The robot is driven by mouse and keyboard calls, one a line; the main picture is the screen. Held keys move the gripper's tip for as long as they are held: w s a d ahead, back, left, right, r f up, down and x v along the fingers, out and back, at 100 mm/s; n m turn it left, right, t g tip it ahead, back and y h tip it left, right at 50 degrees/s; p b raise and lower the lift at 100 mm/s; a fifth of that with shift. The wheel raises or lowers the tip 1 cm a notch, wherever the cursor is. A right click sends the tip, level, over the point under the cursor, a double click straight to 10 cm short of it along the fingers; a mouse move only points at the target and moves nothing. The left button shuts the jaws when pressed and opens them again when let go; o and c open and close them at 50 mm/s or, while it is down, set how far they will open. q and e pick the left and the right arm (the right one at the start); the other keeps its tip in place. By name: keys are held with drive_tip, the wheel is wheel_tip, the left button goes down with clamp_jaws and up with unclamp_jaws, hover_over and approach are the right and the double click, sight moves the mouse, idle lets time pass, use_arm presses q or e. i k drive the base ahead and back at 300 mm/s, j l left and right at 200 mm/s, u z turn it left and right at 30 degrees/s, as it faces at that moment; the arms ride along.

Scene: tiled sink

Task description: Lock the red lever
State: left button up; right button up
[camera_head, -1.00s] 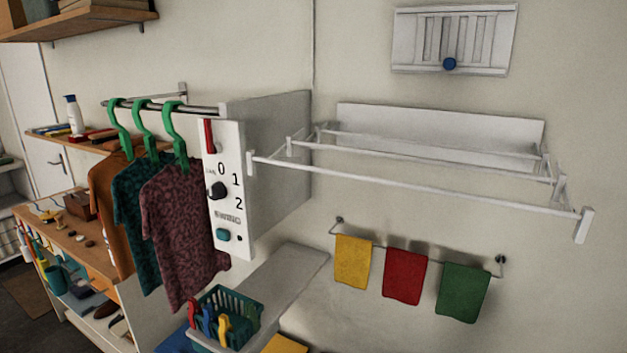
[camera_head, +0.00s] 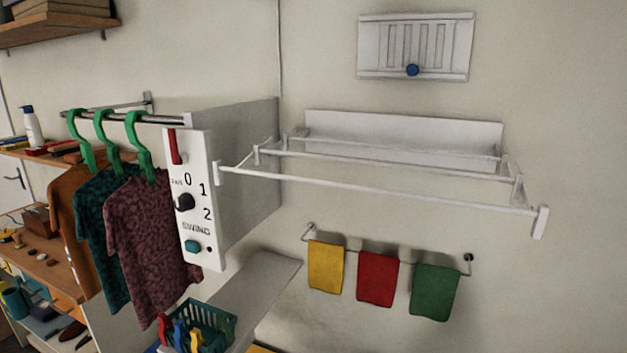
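The red lever (camera_head: 174,146) is a narrow upright red bar at the top left of a white control panel (camera_head: 210,243). The panel is the front face of a white box on the wall, left of the picture's middle. Below the lever are a black knob (camera_head: 185,203) with the marks 0, 1 and 2, and a teal button (camera_head: 193,247). Neither of my grippers shows in the head view.
Shirts on green hangers (camera_head: 139,145) hang from a rail close left of the panel. A white drying rack (camera_head: 375,190) juts out to its right. A teal basket (camera_head: 213,318) with clothespins stands below. Three cloths hang on a rail at right.

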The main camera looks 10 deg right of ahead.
sight(178, 158)
drive_tip(key=i+j, duration=0.15)
drive_tip(key=j, duration=0.3)
drive_tip(key=i+j+z, duration=0.15)
drive_tip(key=j, duration=0.3)
drive_tip(key=i+j, duration=0.1)
drive_tip(key=j, duration=0.35)
drive_tip(key=z, duration=0.05)
